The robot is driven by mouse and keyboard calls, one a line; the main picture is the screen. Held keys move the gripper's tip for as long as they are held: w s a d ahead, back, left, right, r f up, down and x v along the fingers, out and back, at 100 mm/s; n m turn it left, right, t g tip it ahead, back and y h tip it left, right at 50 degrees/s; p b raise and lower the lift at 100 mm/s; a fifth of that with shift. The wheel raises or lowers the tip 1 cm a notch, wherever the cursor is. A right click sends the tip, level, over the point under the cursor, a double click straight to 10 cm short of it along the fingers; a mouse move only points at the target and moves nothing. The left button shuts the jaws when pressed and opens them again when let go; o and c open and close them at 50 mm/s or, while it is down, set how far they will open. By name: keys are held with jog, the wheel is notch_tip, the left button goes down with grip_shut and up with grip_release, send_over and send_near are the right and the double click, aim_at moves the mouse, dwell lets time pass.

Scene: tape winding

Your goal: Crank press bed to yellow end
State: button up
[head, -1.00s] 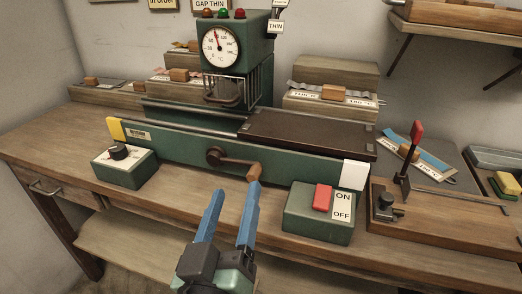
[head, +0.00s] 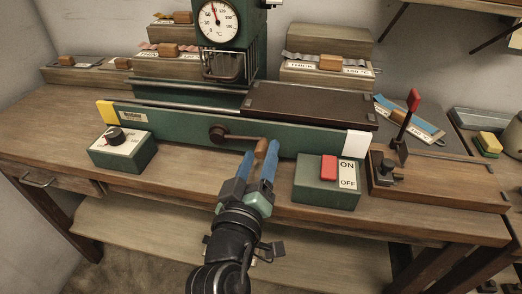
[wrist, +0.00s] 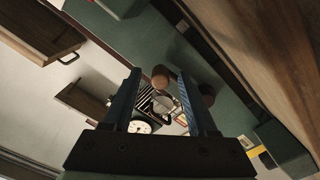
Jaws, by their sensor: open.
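The dark press bed (head: 310,104) sits at the right, white-marked end (head: 357,144) of the green machine rail (head: 170,127). The yellow end marker (head: 108,112) is at the far left. The crank (head: 217,133) is on the rail's front, its arm pointing right to a wooden handle (head: 261,148). My gripper (head: 261,157) is open, its blue fingers on either side of the handle. In the wrist view the round handle end (wrist: 161,76) shows between the finger tips, with gaps visible; I cannot tell whether either finger touches it.
A green box with a red ON/OFF switch (head: 329,168) stands right of my gripper. A dial box (head: 122,148) stands at the left. A red-knobbed lever (head: 413,101) is on a wooden board at the right. The gauge press head (head: 225,50) rises behind the rail.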

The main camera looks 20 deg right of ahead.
jog(key=shift+x, duration=0.75)
jog(key=shift+a, duration=0.1)
grip_shut()
dwell(0.8)
